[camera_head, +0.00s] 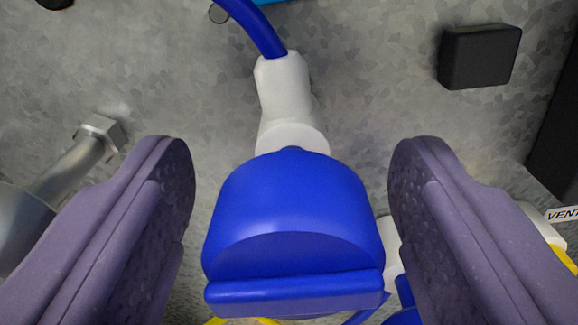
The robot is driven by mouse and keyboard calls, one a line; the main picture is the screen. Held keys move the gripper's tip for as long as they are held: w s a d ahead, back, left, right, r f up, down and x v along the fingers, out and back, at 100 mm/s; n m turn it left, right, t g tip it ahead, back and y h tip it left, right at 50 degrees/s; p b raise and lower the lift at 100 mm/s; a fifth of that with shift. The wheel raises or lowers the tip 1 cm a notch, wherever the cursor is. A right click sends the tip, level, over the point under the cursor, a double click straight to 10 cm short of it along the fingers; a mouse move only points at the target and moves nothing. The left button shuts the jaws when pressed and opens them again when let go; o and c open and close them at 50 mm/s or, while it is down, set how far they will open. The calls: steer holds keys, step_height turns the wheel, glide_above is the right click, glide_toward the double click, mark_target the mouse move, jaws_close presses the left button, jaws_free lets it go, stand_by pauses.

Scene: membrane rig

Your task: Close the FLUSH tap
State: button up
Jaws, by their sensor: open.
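A blue tap handle (294,215) with a rounded top and a flat bar along its lower edge fills the middle of the view. It sits on a white fitting (285,95) that a blue hose (255,25) enters from above. No FLUSH label shows, so I cannot read which tap this is. My gripper (292,165) is open, with one purple finger to the left of the handle and one to the right. A gap shows between the handle and each finger near the fingertips. Whether the handle lies fully between the fingers in depth is hard to tell.
A metal fitting with a hex nut (100,135) lies left of my left finger. A black block (479,56) is at the upper right. A white label reading VENT (562,214) shows at the right edge, near a yellow part (566,258). More white and blue parts lie below right.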

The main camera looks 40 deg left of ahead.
steer(key=shift+c, duration=0.3)
steer(key=c, duration=1)
steer(key=shift+m, duration=0.3)
steer(key=m+p, duration=0.1)
steer(key=m, duration=0.2)
steer(key=shift+d+m, duration=0.1)
steer(key=shift+m, duration=0.2)
steer(key=m+p, duration=0.1)
steer(key=m, duration=0.3)
steer(key=shift+w+m, duration=0.1)
steer(key=shift+m, duration=0.2)
steer(key=m, duration=0.4)
steer(key=shift+f, duration=0.15)
steer(key=m, duration=0.5)
steer(key=shift+f, duration=0.1)
